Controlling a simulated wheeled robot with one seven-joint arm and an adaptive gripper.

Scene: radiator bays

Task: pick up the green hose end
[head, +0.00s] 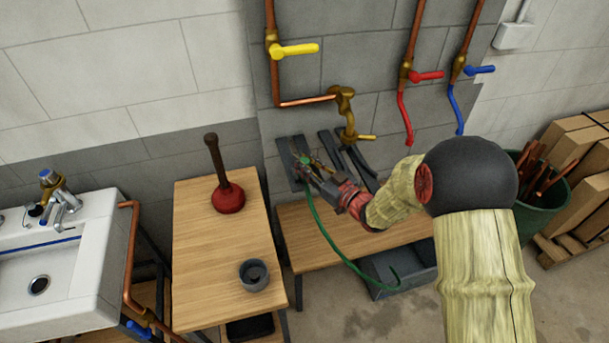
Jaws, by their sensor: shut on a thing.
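My gripper (312,168) is near the wall, over the back left of the low wooden bench. It is shut on the end of the green hose (323,230), with a bit of green showing between the fingers. My arm hides part of the bench. The exact grip on the hose end is too small to make out.
Dark grey bars (345,158) are behind my gripper, below a brass tap (349,130). A wooden table (190,260) to the left bears a red plunger (228,195) and a grey cup (254,274). A grey bin (388,272) sits low by the bench. A green bucket (541,205) stands right.

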